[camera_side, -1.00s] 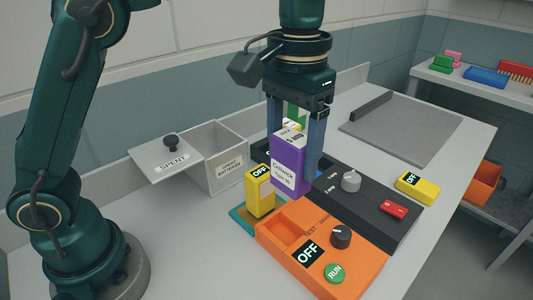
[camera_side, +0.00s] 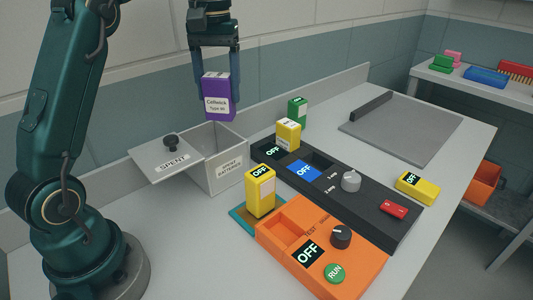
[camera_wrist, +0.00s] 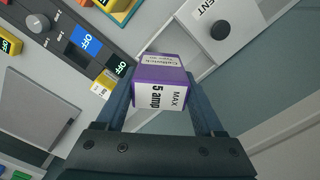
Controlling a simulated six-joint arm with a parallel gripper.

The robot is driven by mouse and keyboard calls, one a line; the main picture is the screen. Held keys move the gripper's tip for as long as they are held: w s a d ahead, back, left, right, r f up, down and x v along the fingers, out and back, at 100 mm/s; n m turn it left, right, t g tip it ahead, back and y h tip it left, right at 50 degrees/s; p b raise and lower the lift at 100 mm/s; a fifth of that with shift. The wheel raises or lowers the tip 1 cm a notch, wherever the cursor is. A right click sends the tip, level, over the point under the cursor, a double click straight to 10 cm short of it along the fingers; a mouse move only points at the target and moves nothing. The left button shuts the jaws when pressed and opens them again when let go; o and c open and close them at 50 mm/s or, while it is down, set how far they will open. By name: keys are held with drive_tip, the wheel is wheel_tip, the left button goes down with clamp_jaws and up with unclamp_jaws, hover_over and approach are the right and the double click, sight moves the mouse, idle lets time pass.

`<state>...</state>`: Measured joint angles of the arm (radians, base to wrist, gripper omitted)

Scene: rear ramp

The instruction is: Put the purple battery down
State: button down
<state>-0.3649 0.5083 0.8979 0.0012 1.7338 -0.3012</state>
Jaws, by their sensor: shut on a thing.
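The purple battery (camera_side: 217,97) has a white "Cellwick" label. It is held upright in the air above the grey spent-batteries bin (camera_side: 222,165). My gripper (camera_side: 218,90) is shut on it, with one finger on each side. In the wrist view the battery (camera_wrist: 162,84) sits between the two fingers, and its end reads "MAX 5 amp". The bin's lid (camera_side: 170,156), marked "SPENT" and with a dark knob, lies to the left of the opening.
A yellow battery (camera_side: 259,192) stands beside the orange tester (camera_side: 322,250). Another yellow battery (camera_side: 288,134) stands at the black charger (camera_side: 375,205), with a green one (camera_side: 298,110) behind. A yellow block (camera_side: 418,187) lies right. A grey mat (camera_side: 400,130) is bare.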

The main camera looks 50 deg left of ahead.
drive_tip(key=a, duration=0.2)
drive_tip(key=s+a+n, duration=0.1)
drive_tip(key=shift+a, duration=0.4)
drive_tip(key=shift+s+a+f, duration=0.1)
drive_tip(key=shift+f, duration=0.25)
wheel_tip(320, 180, down, 15)
drive_tip(key=shift+r, duration=0.1)
drive_tip(key=shift+f, duration=0.2)
unclamp_jaws()
